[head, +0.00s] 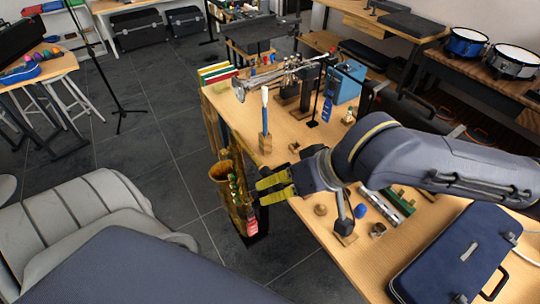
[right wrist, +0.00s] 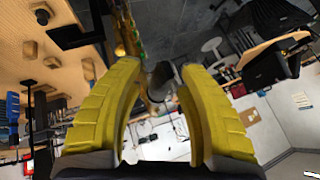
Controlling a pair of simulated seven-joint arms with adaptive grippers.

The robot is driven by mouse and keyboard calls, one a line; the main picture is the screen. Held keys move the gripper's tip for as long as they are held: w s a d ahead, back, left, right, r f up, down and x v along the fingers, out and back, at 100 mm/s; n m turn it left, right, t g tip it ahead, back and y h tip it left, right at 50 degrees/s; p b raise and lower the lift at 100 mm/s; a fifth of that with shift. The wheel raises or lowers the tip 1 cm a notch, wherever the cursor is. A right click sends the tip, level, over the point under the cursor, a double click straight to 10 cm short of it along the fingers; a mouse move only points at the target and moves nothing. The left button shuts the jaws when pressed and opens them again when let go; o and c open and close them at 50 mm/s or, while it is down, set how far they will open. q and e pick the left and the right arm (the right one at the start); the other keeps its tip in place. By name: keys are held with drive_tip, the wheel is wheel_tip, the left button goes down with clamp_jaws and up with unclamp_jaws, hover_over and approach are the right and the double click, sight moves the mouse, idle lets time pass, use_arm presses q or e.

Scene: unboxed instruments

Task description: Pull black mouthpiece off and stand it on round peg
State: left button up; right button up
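A brass saxophone (head: 236,200) stands upright in front of the table's near left edge. My right gripper (head: 262,190) reaches out past that edge beside the saxophone's upper part, its yellow fingers pointing left. In the right wrist view the fingers (right wrist: 160,72) are apart, and a dark rounded piece (right wrist: 163,78) shows in the gap. It may be the black mouthpiece, but I cannot tell for sure, nor whether the fingers touch it. Small wooden pieces stand on the table, one of them round (head: 320,210); I cannot tell which is the round peg. My left gripper is not in view.
A silver trumpet (head: 285,75) is on a stand at the far end of the table. A blue brush-like stick stands in a wooden block (head: 265,145). A dark blue case (head: 455,255) lies at the right, and a grey chair (head: 90,210) is at the left.

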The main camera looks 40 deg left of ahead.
clamp_jaws()
drive_tip(key=shift+s+d, duration=0.3)
drive_tip(key=shift+d, duration=0.45)
idle(1.0)
drive_tip(key=shift+s+d, duration=0.25)
drive_tip(key=shift+d, duration=0.35)
drive_tip(key=shift+s+d, duration=0.2)
drive_tip(key=shift+d, duration=0.45)
drive_tip(key=shift+s+d, duration=0.25)
drive_tip(key=shift+d, duration=0.35)
